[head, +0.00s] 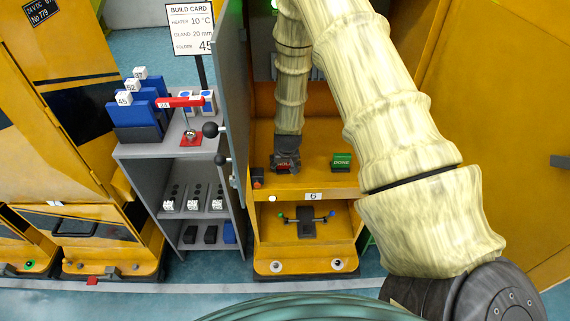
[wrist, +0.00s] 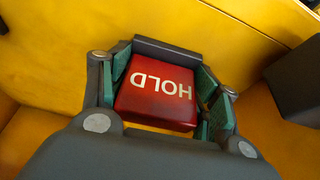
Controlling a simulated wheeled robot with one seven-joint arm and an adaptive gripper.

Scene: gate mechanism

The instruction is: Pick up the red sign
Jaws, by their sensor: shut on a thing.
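The red sign (wrist: 157,92) reads HOLD, upside down in the wrist view. It lies between the green pads of my gripper (wrist: 165,95), which is shut on it. Whether the sign still touches the shelf cannot be told.
A green DONE sign (head: 342,161) stands to the right on the yellow shelf (head: 318,181). The open grey door (head: 230,90) is on the left. A grey side table (head: 165,150) with blue blocks stands beyond it. A small dark block with an orange top (head: 257,177) is left of my gripper.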

